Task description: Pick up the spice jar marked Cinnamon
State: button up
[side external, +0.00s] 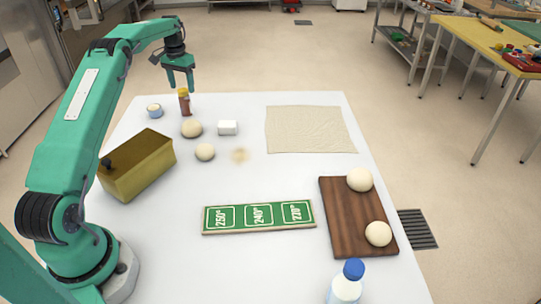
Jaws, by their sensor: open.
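A small spice jar (184,104) with a yellow top and reddish-brown contents stands upright near the far left edge of the white table. Its label is too small to read, so I cannot tell whether it says Cinnamon. My gripper (181,88) is open, fingers pointing down, right at the jar's top. From this angle I cannot tell whether the fingers are around the jar or just above or behind it.
A yellow-brown bin (138,167), green sign (258,216), wooden board (352,232), cloth (310,130) and blue-capped bottle (346,284) occupy other parts.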

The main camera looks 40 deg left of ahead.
aim_at(183, 90)
jog(key=shift+f, duration=1.3)
jog(key=shift+f, duration=2.6)
jog(key=c, duration=1.1)
jog(key=shift+r, duration=0.2)
jog(key=shift+r, duration=1.4)
jog(key=d+r, duration=0.2)
jog(key=d, duration=0.2)
jog(key=d+r, duration=0.3)
jog(key=w+d+r, duration=0.1)
jog(key=d+r, duration=0.2)
jog(key=d, duration=0.1)
jog(key=shift+w+d, duration=0.1)
jog(key=shift+d, duration=0.25)
